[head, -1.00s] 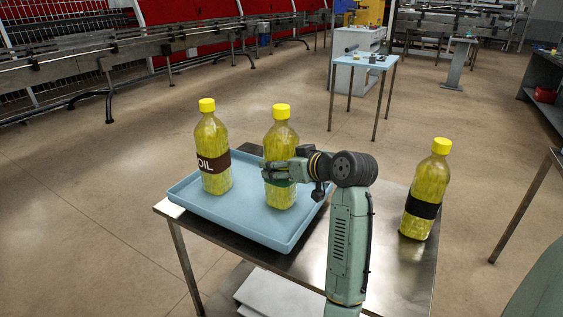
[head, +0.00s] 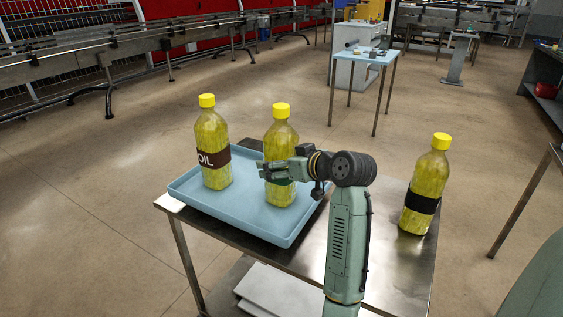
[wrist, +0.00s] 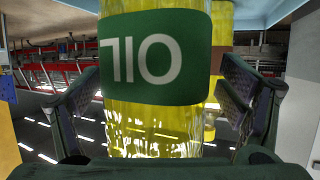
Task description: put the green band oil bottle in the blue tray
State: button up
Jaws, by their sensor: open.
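The green band oil bottle (head: 281,141) stands upright in the blue tray (head: 247,224), in its right part; it is yellow with a yellow cap. In the wrist view its green label (wrist: 155,58) fills the middle, between the two fingers. My gripper (head: 268,171) is open around the bottle at band height, with a gap showing between each finger and the bottle. Most of the band is hidden behind my gripper in the head view.
A brown band oil bottle (head: 212,133) stands in the tray's left part. A black band oil bottle (head: 427,185) stands on the metal table (head: 318,238) at right, outside the tray. Bare tabletop lies between my arm and that bottle.

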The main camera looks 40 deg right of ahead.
jog(key=b+v, duration=0.2)
jog(key=v, duration=1)
jog(key=shift+r+b, duration=0.2)
jog(key=shift+b, duration=0.1)
